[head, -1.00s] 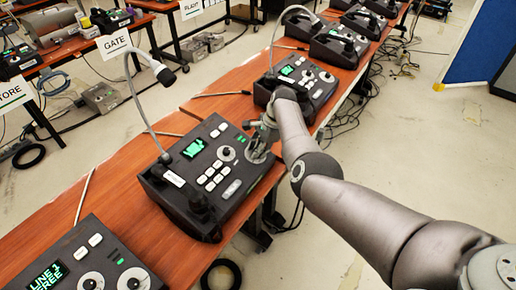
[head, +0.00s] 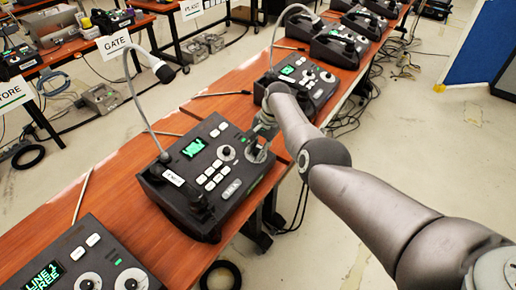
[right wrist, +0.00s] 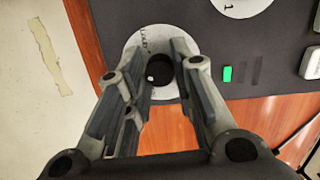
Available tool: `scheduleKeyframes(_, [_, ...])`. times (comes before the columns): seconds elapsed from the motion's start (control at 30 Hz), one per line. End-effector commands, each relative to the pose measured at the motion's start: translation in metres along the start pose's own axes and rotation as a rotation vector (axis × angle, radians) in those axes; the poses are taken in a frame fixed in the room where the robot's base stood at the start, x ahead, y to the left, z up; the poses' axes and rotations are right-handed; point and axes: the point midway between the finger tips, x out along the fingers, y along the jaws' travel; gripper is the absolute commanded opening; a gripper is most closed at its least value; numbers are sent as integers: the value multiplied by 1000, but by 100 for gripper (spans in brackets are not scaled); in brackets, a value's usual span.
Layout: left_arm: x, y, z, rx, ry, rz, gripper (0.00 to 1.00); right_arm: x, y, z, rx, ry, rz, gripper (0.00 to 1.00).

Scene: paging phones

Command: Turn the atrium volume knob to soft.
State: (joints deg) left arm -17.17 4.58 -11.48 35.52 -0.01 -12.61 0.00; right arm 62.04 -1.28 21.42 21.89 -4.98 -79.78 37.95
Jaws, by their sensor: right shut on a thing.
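A dark paging console (head: 190,205) with a green screen and white buttons sits on the wooden desk; its small front label is too blurred to read. My right gripper (head: 260,140) is over the dial at its right corner. In the right wrist view, a black knob (right wrist: 160,72) with a white dot stands on a round white dial plate (right wrist: 158,33) marked "LOUD". The fingers of my right gripper (right wrist: 158,62) are on either side of the knob and shut on it. The fingers hide part of the plate; no "soft" mark is readable. My left gripper is not in view.
Another console (head: 75,265) reading "LINE 1 FREE" is at the lower left. A further console (head: 310,82) stands behind my right arm. A gooseneck microphone (head: 160,70) rises from the gripped console. A green light (right wrist: 227,73) shows beside the dial.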

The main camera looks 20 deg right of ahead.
Motion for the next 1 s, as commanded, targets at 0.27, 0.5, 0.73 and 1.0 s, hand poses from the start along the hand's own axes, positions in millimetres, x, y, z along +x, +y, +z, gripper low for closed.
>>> scheduleKeyframes(0.27, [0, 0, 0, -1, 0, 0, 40, 0, 0, 1, -15, -2, 2, 0])
scheduleKeyframes(0.5, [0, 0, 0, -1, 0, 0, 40, 0, 0, 1, -14, -2, 2, 26])
scheduleKeyframes(0.73, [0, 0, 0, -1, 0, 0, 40, 0, 0, 0, -13, -1, 2, 45])
scheduleKeyframes(1.0, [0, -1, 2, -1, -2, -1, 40, -1, 0, 0, -13, 0, 2, 45])
